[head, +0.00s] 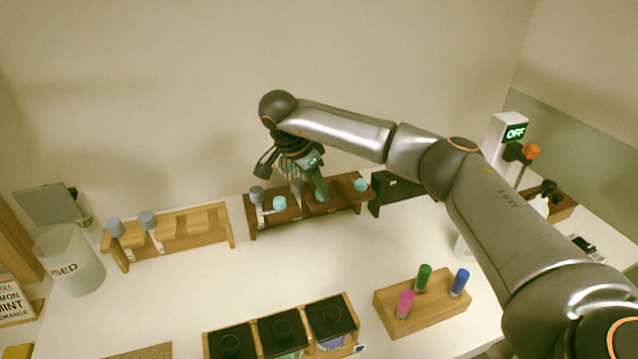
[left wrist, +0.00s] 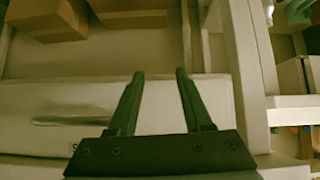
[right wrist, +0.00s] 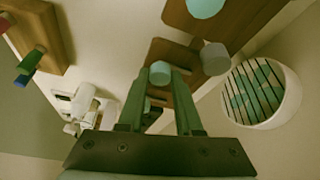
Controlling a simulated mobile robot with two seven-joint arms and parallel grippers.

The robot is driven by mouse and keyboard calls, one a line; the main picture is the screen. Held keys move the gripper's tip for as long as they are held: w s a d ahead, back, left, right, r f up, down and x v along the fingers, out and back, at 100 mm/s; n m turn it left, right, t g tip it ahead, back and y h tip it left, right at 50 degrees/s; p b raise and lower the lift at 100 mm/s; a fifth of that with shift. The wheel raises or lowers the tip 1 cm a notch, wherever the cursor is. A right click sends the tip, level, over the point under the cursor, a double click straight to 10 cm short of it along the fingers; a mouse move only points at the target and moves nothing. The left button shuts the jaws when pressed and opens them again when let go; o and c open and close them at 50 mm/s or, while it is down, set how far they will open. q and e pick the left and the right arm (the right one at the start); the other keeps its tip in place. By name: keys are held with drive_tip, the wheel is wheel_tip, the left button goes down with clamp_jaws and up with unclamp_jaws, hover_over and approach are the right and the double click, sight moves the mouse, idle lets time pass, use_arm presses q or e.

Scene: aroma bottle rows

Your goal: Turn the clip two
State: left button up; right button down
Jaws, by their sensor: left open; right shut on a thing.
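A dark wooden rack (head: 308,215) against the back wall holds several grey and teal-capped pieces. A teal cap (head: 279,203) stands at its left part and another teal cap (head: 361,185) at its right end. My right gripper (head: 321,194) reaches down at the middle of the rack. In the right wrist view its fingers are shut on a teal-capped piece (right wrist: 160,73), with a grey cap (right wrist: 214,58) close beside it. The fingers partly hide the held piece. I cannot tell which piece is clip two. My left gripper (left wrist: 157,75) is open and empty, seen only in its wrist view.
A lighter rack (head: 180,240) with grey-capped pieces stands left. A clear container (head: 70,262) marked USED is farther left. A block (head: 425,305) with pink, green and blue pieces and a box of black-lidded jars (head: 280,330) are in front. White table lies between.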

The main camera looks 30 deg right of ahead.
idle(0.5)
drive_tip(key=c, duration=0.6)
unclamp_jaws()
drive_tip(key=v, duration=1.2)
drive_tip(key=shift+r+b, duration=0.3)
